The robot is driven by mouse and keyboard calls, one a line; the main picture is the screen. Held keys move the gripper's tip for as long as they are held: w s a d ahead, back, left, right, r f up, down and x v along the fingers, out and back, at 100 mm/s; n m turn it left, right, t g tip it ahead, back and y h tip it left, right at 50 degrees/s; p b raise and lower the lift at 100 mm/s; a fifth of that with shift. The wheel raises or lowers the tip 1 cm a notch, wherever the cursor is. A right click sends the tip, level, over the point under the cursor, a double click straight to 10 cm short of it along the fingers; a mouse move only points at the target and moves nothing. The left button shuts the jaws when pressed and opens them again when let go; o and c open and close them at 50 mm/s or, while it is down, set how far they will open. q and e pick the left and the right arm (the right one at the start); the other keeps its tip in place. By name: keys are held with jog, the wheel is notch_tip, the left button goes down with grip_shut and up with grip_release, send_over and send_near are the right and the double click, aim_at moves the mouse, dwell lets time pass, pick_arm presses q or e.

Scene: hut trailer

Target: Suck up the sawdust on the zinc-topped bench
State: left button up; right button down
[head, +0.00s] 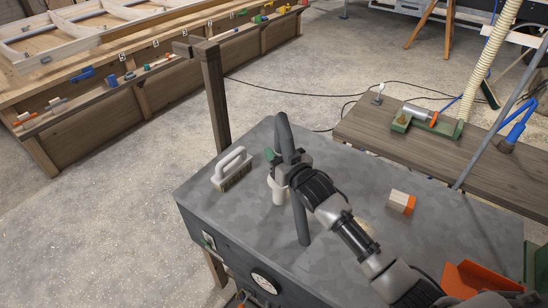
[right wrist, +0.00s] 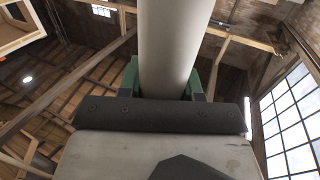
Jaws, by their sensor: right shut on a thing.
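The zinc-topped bench (head: 330,262) is a mottled grey top in the middle of the head view. A small pale tan patch (head: 364,224), which looks like sawdust, lies on it, partly hidden by my right arm. My right gripper (head: 275,168) is over the bench's far left part, shut on a tube. The tube is a pale cylinder (right wrist: 175,45) between green fingers in the right wrist view. In the head view a dark grey tube (head: 301,222) and a short whitish piece (head: 279,194) show at the gripper; which part is gripped is unclear. My left gripper is out of view.
A white-handled brush (head: 232,166) stands left of the gripper. A block with an orange end (head: 402,201) and an orange pan (head: 478,281) lie to the right. A wooden post (head: 213,95) rises behind. A plank bench (head: 430,148) with a green tool stands at right.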

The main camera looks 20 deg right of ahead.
jog(key=shift+w+d, duration=1.25)
jog(key=shift+d, duration=0.35)
jog(key=shift+s+d+p, duration=4.45)
jog(key=shift+s+d, duration=2.6)
jog(key=shift+s, duration=2.2)
notch_tip(320, 180, up, 7)
jog(key=p, duration=0.6)
jog(key=shift+p, duration=0.35)
jog(key=shift+a, duration=0.1)
